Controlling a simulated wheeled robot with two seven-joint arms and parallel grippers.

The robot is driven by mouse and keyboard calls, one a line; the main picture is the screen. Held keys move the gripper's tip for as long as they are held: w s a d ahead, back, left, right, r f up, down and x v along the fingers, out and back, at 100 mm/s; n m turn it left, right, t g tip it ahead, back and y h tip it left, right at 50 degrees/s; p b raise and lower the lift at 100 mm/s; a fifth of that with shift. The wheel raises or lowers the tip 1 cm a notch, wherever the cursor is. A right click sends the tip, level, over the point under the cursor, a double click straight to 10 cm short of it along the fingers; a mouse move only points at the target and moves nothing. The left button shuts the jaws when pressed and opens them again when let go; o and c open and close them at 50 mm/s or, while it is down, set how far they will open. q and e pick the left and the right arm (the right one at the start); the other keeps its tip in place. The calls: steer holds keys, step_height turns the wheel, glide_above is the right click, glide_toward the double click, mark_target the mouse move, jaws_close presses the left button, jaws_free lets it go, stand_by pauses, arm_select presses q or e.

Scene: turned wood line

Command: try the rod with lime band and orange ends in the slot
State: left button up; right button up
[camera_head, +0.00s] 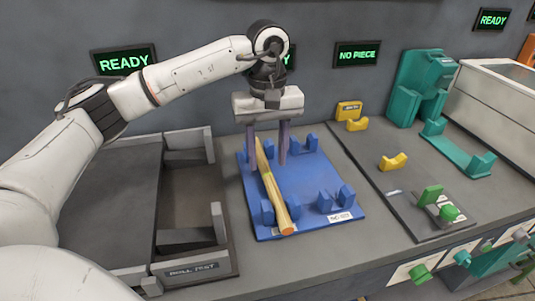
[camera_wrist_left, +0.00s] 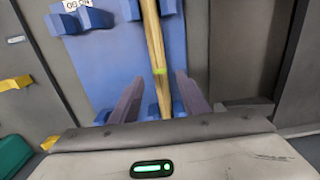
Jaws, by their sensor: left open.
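The wooden rod (camera_head: 274,194) with a lime band and orange ends lies lengthwise on the left side of the blue cradle tray (camera_head: 300,182). In the left wrist view the rod (camera_wrist_left: 153,35) runs down between the fingers, its lime band near the fingertips. My left gripper (camera_head: 267,160) is open, pointing down, with one finger on each side of the rod. In the left wrist view a gap shows between the rod and both fingers (camera_wrist_left: 160,88). The dark grey trough labelled ROLL TEST (camera_head: 224,262) stands left of the tray. My right gripper is out of view.
Yellow cradles (camera_head: 393,162), a green clamp fixture (camera_head: 440,205) and a teal stand (camera_head: 420,85) stand to the right. The tray's right cradles (camera_head: 335,200) are empty. Signs on the back wall read READY (camera_head: 124,60) and NO PIECE (camera_head: 357,54).

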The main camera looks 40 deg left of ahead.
arm_select(q)
step_height(320, 180, up, 10)
steer(key=shift+r+p, duration=0.15)
steer(key=shift+p, duration=0.2)
